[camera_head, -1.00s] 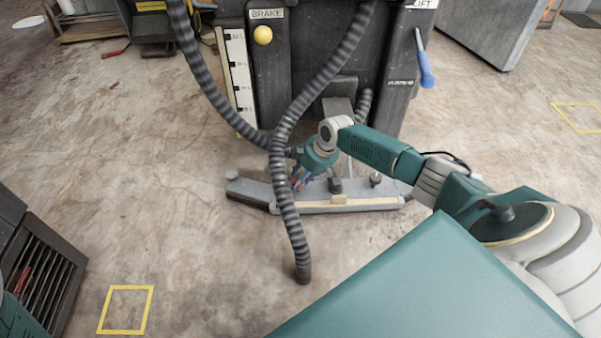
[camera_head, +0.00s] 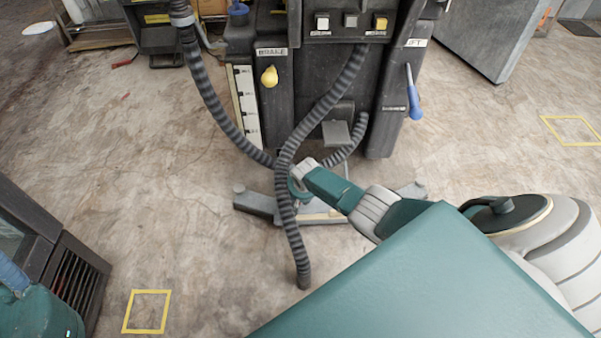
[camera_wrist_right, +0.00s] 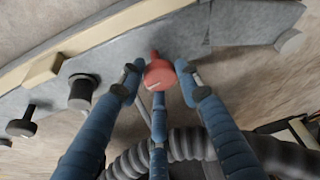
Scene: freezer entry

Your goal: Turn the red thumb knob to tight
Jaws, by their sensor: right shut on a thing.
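The red thumb knob (camera_wrist_right: 157,72) shows in the right wrist view, standing at the edge of a grey floor-tool body. It has a pale line on its face. My right gripper (camera_wrist_right: 161,84) has its blue fingers around the knob and is shut on it. In the head view the fingers and knob are hidden behind the hose and wrist; the grey floor tool (camera_head: 262,201) lies on the floor there. Teal and blue parts of my left gripper (camera_head: 22,285) show at the lower left edge; its fingertips are not clear.
Ribbed hoses (camera_head: 291,225) hang in front of the floor tool, close to my right wrist. Dark knobs (camera_wrist_right: 82,92) sit beside the red knob. Behind stands a dark machine with a yellow brake knob (camera_head: 269,76) and a blue-handled lever (camera_head: 414,103).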

